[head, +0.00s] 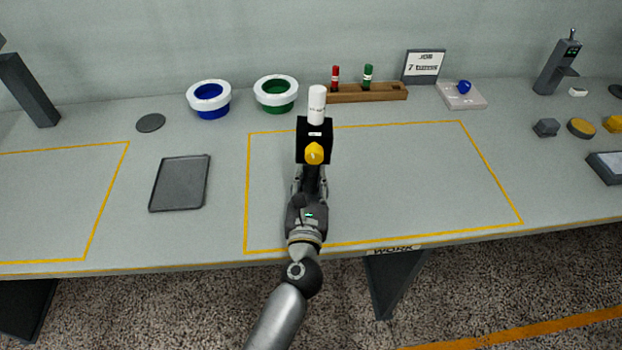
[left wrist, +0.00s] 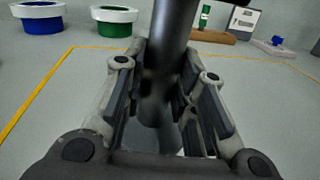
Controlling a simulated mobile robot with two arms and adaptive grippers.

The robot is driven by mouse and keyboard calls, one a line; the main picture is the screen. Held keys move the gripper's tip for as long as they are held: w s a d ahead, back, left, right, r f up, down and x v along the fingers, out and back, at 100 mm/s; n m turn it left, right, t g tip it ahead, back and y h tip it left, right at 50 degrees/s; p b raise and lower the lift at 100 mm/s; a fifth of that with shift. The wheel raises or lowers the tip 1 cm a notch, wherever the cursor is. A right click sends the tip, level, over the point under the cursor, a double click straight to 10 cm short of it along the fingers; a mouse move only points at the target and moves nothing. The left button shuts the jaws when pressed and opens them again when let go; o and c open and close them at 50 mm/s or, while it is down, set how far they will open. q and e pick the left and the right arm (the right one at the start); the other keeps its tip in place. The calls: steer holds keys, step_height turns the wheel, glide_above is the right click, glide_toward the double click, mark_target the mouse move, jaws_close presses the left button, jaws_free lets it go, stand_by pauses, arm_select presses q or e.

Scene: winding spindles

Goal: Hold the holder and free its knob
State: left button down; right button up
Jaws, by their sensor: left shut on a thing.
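The holder (head: 304,135) is a black block with a dark post below it, inside the yellow-lined middle area of the bench. Its yellow knob (head: 314,153) is on the side facing me. A white spindle (head: 317,104) stands upright at its top. My left gripper (head: 310,185) is shut on the holder's post, below the knob. In the left wrist view the dark post (left wrist: 166,45) runs between the fingers of the gripper (left wrist: 165,80). The knob is not visible in that view. My right gripper is in neither view.
Blue (head: 210,99) and green (head: 277,94) tubs with white rims stand behind. A wooden rack (head: 380,93) holds a red and a green spindle near a job sign (head: 423,66). A grey tray (head: 180,183) lies left. The area right of the holder is clear.

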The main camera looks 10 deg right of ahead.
mark_target(316, 199)
arm_select(q)
steer(key=shift+w+d+f+n+y+b, duration=0.1)
steer(key=shift+d+f+n+y+b, duration=0.2)
steer(key=shift+d+f+n+b, duration=0.45)
stand_by(1.1)
steer(key=c, duration=1.1)
jaws_free()
steer(key=shift+d+f, duration=0.15)
steer(key=shift+d, duration=0.05)
steer(key=shift+s+a+f+m, duration=0.1)
steer(key=shift+s+a+m, duration=0.15)
steer(key=shift+s, duration=0.35)
steer(key=shift+s+a+f, duration=0.1)
steer(key=shift+s+f, duration=0.05)
steer(key=shift+s, duration=0.15)
steer(key=shift+m, duration=0.5)
steer(key=s, duration=0.2)
steer(key=s+a, duration=0.1)
steer(key=s, duration=0.1)
steer(key=s+a, duration=0.1)
steer(key=s, duration=0.1)
steer(key=shift+a+r, duration=0.2)
steer(key=shift+s+a, duration=0.1)
steer(key=shift+a, duration=0.05)
steer(key=shift+r, duration=0.15)
